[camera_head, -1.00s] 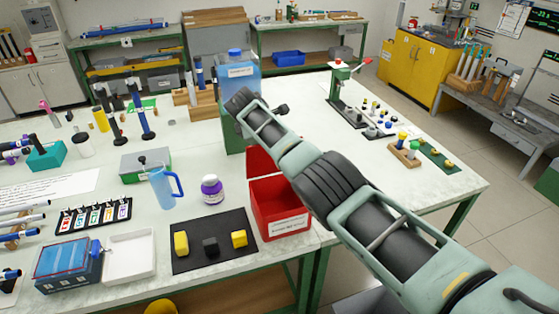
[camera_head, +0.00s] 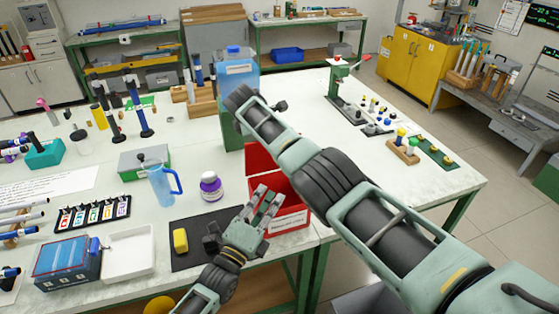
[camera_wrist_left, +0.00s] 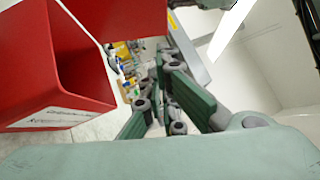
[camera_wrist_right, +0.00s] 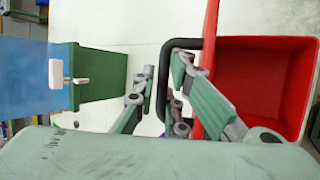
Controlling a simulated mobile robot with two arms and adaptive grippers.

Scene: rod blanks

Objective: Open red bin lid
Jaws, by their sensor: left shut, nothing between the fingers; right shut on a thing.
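The red bin (camera_head: 290,224) stands at the front edge of the table, with a white label on its front. Its red lid (camera_head: 258,158) stands raised at the bin's back; the right wrist view shows it edge-on (camera_wrist_right: 211,50) with the bin's interior open beside it. My right gripper (camera_wrist_right: 160,90) is shut on the lid's black handle (camera_wrist_right: 185,44). In the head view my right arm hides that gripper. My left gripper (camera_head: 268,203) is shut and empty, at the bin's front left. The left wrist view shows the bin (camera_wrist_left: 50,70) beside its fingers.
A black mat (camera_head: 185,255) with a yellow block (camera_head: 180,240) lies left of the bin, partly covered by my left arm. A purple-labelled jar (camera_head: 210,187), a blue jug (camera_head: 162,185) and a large blue container (camera_head: 238,70) stand nearby. The table's right part has free room.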

